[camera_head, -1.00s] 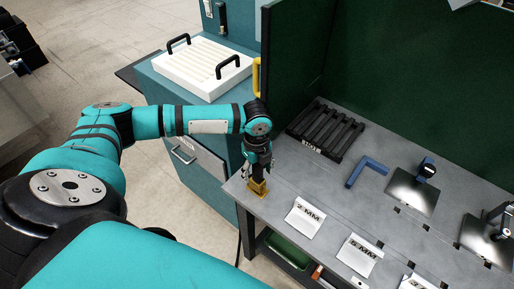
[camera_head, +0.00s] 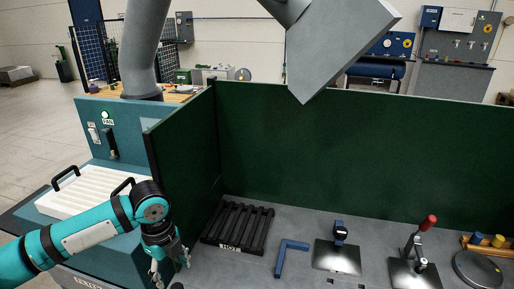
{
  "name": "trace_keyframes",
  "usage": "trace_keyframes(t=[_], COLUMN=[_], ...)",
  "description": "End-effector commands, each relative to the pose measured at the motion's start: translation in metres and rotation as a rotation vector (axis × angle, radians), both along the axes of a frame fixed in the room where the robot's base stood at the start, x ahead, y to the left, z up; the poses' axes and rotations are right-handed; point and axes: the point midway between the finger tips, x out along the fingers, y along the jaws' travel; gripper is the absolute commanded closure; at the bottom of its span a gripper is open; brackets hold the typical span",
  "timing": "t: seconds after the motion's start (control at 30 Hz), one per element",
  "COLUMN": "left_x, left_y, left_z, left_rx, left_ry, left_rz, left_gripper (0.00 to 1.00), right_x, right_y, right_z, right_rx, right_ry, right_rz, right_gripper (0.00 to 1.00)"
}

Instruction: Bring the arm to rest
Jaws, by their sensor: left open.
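My left arm comes in from the lower left, teal with black joints. My left gripper (camera_head: 171,271) points down at the lower edge of the head view, with its fingers apart. I see nothing between them. It is left of the black slotted rack (camera_head: 238,227) and in front of the end of the green partition. What lies under the fingertips is cut off by the picture edge. My right gripper is not in view.
A white ribbed tray (camera_head: 88,190) with black handles is left of the gripper. On the grey worktable are a blue angle piece (camera_head: 282,262), a blue-topped fixture (camera_head: 340,234) and a red-handled clamp (camera_head: 420,236). A green partition (camera_head: 350,150) closes the back.

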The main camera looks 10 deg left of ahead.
Motion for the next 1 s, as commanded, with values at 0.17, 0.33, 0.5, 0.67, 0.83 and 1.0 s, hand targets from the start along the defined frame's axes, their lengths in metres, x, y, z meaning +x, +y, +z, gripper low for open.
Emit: trace_keyframes(t=[0.17, 0.33, 0.5, 0.67, 0.83, 1.0], left_x=[-0.018, -0.053, -0.090, -0.115, -0.140, -0.168], left_y=[-0.051, -0.126, -0.163, -0.154, -0.131, -0.105], left_z=[-0.035, -0.070, -0.085, -0.093, -0.100, -0.107], left_rx=[-0.052, -0.199, -0.352, -0.399, -0.388, -0.344], left_ry=[-0.028, -0.094, -0.129, -0.143, -0.157, -0.176], left_rz=[0.038, 0.249, 0.639, 0.997, 1.280, 1.518], left_gripper=[0.41, 0.41, 0.41, 0.41, 0.41, 0.41], right_x=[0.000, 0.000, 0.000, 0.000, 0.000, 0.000], right_y=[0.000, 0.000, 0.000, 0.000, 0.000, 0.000], right_z=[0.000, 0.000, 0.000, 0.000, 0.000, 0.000], right_rx=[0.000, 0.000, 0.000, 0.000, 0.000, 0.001], right_ry=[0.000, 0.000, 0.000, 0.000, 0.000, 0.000], right_rz=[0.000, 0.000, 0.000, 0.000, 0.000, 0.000], right_gripper=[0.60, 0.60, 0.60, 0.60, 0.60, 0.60])
